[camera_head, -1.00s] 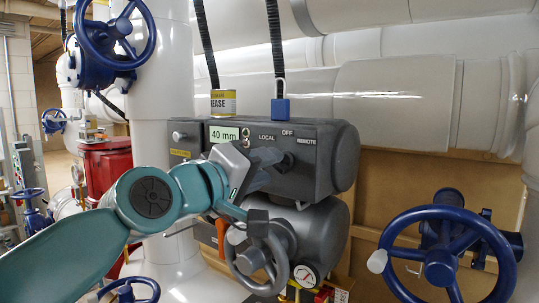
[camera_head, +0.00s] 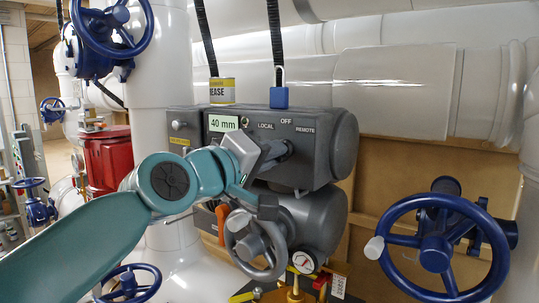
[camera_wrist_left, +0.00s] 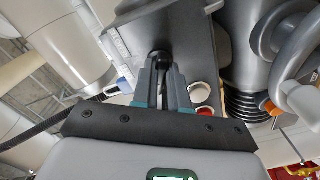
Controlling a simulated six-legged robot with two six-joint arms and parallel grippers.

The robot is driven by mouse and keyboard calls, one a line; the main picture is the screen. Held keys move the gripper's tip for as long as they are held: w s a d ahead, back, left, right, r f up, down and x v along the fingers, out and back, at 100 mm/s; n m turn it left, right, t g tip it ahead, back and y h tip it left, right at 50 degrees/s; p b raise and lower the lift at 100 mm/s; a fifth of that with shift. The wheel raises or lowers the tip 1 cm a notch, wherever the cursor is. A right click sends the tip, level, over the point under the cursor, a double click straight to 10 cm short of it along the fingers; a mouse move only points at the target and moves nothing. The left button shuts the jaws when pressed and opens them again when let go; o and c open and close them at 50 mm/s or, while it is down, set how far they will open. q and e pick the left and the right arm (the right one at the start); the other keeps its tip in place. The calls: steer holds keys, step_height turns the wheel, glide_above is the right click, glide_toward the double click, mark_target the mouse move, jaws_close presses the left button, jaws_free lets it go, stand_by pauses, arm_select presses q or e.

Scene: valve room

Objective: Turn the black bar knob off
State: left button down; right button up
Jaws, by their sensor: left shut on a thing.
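The grey actuator box (camera_head: 325,148) carries a panel marked LOCAL, OFF and REMOTE. Its black bar knob (camera_wrist_left: 160,57) shows as a dark round part between the fingertips in the left wrist view. My left gripper (camera_head: 280,152) reaches in from the left in the head view, in front of the panel below the OFF label. In the left wrist view its two fingers (camera_wrist_left: 162,70) are shut on the knob. The gripper hides most of the knob, so I cannot tell exactly which label the bar points to. My right gripper is out of view.
A grey handwheel (camera_head: 256,245) and a gauge (camera_head: 304,262) sit below. A large blue handwheel (camera_head: 440,250) stands at right. White pipes run behind.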

arm_select(q)
steer(key=shift+a+r, duration=0.1)
steer(key=shift+a+r+m+b, duration=0.1)
steer(key=shift+m+b, duration=0.7)
steer(key=shift+m, duration=2)
steer(key=shift+r+m+b, duration=0.1)
steer(key=shift+m+b, duration=0.65)
steer(key=shift+m, duration=2.05)
steer(key=c, duration=1.1)
jaws_free()
steer(key=shift+c, duration=0.2)
steer(key=shift+f, duration=0.15)
steer(key=shift+f, duration=0.15)
